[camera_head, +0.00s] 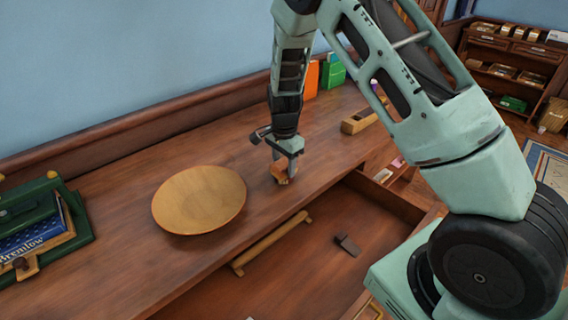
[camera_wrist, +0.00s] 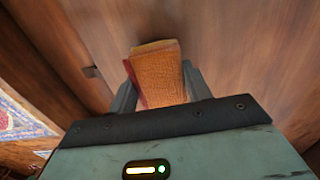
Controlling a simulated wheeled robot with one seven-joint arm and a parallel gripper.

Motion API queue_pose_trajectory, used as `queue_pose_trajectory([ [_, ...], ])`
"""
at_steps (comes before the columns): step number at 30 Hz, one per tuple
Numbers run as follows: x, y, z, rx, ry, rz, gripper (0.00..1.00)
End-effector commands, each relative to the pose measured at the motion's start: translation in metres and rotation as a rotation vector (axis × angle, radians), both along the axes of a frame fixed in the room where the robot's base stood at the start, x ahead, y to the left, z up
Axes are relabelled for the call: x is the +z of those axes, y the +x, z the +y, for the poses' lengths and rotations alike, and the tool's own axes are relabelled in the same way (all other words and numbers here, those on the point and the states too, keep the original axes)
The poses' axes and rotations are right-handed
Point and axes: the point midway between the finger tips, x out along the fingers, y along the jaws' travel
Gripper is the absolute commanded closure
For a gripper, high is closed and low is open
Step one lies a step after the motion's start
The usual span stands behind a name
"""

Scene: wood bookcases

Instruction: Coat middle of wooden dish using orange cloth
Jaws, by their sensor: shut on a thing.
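The wooden dish (camera_head: 199,199) is a round, shallow, light-brown dish lying on the wooden worktop, left of my gripper. My gripper (camera_head: 284,170) points down over the worktop to the right of the dish. It is shut on the orange cloth (camera_head: 280,174), a small folded piece between the fingers. In the wrist view the cloth (camera_wrist: 158,76) is orange with a textured face and a reddish left edge. My gripper's fingers (camera_wrist: 158,88) stand on both sides of it. I cannot tell whether the cloth touches the worktop.
A green press with a blue book (camera_head: 38,232) stands at the far left. An open drawer (camera_head: 290,262) lies in front. A wooden plane (camera_head: 362,120) and orange and green boxes (camera_head: 333,74) stand at the back right. The worktop between dish and gripper is clear.

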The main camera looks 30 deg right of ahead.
Motion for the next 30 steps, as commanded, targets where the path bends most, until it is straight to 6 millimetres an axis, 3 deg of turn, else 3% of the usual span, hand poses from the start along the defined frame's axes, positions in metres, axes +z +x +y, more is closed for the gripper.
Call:
queue_pose_trajectory([
  [5, 0.002, -0.001, 0.000, 0.000, 0.000, 0.003, 0.70],
  [30, 0.067, 0.000, 0.000, 0.000, 0.000, 0.001, 0.70],
])
